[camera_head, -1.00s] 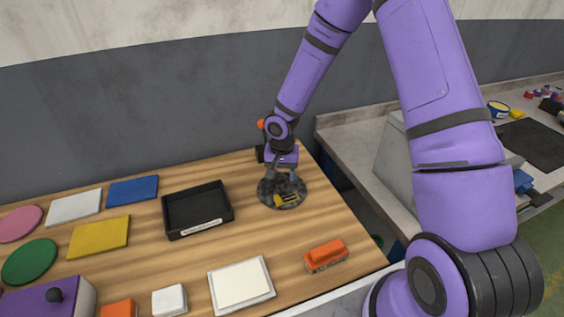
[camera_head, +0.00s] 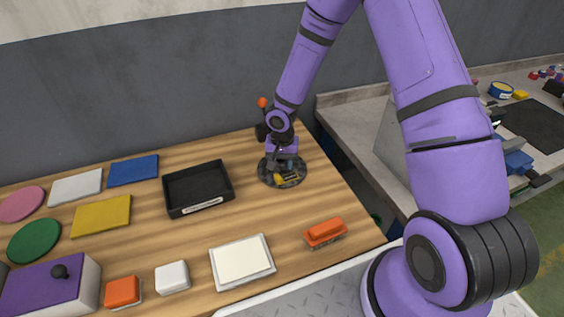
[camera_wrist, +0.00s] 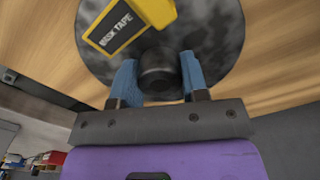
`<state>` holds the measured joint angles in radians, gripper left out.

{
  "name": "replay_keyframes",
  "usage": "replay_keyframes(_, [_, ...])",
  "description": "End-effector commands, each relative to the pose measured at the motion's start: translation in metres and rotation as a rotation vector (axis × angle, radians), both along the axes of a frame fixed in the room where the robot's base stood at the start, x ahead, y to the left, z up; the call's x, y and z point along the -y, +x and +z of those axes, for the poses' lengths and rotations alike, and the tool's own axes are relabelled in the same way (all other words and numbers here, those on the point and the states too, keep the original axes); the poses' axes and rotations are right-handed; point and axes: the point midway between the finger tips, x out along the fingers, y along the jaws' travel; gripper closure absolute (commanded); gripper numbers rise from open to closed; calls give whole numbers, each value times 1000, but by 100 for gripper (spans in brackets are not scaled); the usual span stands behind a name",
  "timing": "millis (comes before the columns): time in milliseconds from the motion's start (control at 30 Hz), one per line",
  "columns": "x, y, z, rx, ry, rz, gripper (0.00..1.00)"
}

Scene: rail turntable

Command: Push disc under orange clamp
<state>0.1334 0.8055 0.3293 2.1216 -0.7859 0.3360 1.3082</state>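The dark grey disc (camera_head: 268,181) lies at the back right of the wooden table. It fills the top of the wrist view (camera_wrist: 222,40) and carries a yellow block marked "MASK TAPE" (camera_wrist: 150,12). A black round knob (camera_wrist: 158,70) stands on the disc. My gripper (camera_wrist: 160,78) has its blue fingers on either side of this knob, seemingly touching it. In the head view, my gripper (camera_head: 283,160) is low over the disc. An orange ball tip (camera_head: 262,102), apparently the clamp's handle, shows just behind my wrist. The rest of the clamp is mostly hidden.
A black tray (camera_head: 170,207) stands left of the disc. An orange brush (camera_head: 325,232) and a white-topped pad (camera_head: 242,261) lie nearer the front. Coloured mats and a purple box (camera_head: 45,292) are at the left. The table's right edge is close to the disc.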

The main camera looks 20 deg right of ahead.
Motion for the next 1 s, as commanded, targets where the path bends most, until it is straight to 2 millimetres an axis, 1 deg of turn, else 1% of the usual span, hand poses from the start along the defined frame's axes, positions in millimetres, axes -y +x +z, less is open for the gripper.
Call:
replay_keyframes(167, [0,1,0,0,0,-1,100])
replay_keyframes(433, [2,8,0,1,0,-1,100])
replay_keyframes(700, [2,9,0,1,0,-1,100])
replay_keyframes(733, [2,9,0,1,0,-1,52])
replay_keyframes(767, [2,9,0,2,0,-1,45])
replay_keyframes(800, [2,9,0,2,0,-1,36])
replay_keyframes(833, [2,9,0,2,0,-1,29])
replay_keyframes(1000, [2,10,1,3,1,-1,29])
